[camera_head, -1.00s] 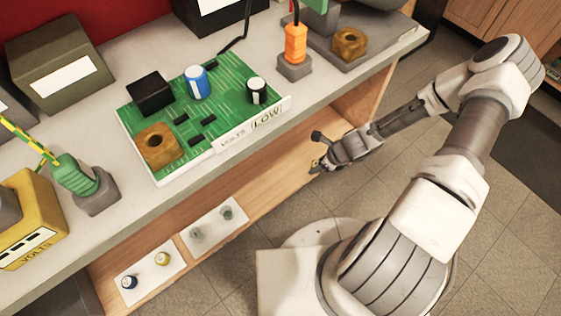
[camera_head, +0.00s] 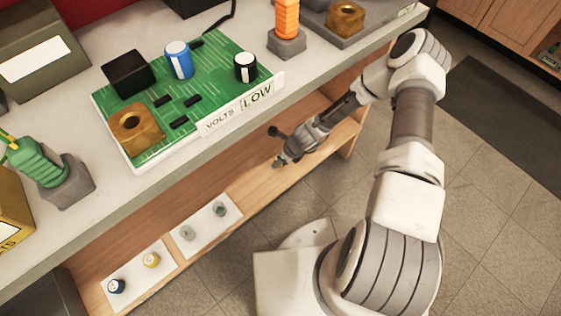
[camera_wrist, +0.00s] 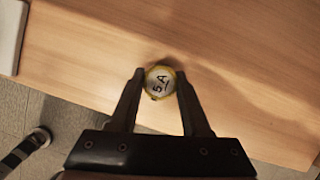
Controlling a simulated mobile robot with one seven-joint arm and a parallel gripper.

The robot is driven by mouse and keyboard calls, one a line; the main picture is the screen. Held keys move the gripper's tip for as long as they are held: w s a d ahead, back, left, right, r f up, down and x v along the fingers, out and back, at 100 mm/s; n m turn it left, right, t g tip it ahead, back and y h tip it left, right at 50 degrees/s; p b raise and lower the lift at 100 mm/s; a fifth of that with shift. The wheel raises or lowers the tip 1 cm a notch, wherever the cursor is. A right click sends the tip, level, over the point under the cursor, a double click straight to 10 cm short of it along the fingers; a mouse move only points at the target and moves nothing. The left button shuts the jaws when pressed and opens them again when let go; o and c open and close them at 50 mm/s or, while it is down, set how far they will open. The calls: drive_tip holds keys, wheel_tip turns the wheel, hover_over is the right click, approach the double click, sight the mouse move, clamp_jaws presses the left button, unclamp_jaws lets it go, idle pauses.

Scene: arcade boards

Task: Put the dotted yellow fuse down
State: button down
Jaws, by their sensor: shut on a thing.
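My gripper (camera_wrist: 158,78) is shut on a small round fuse (camera_wrist: 159,84) with a yellow rim and a pale top marked "5 A". Its dots cannot be made out. Bare wood of the lower shelf (camera_wrist: 110,45) lies beneath the fuse in the wrist view; whether they touch cannot be told. In the head view my gripper (camera_head: 279,162) is at the lower shelf (camera_head: 245,200), under the bench top and right of the white plates. The fuse is too small to tell clearly there.
On the shelf, one white plate (camera_head: 133,280) holds a blue and a yellow fuse; another (camera_head: 200,240) holds two grey-green ones. The bench top's front edge (camera_head: 230,137) overhangs the shelf. A green circuit board (camera_head: 150,95) stands above. Bare shelf lies around my gripper.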

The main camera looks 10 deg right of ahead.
drive_tip(key=shift+f, duration=0.25)
drive_tip(key=shift+c, duration=1.8)
unclamp_jaws()
drive_tip(key=p+v, duration=0.5)
drive_tip(key=v, duration=0.7)
drive_tip(key=shift+s, duration=0.1)
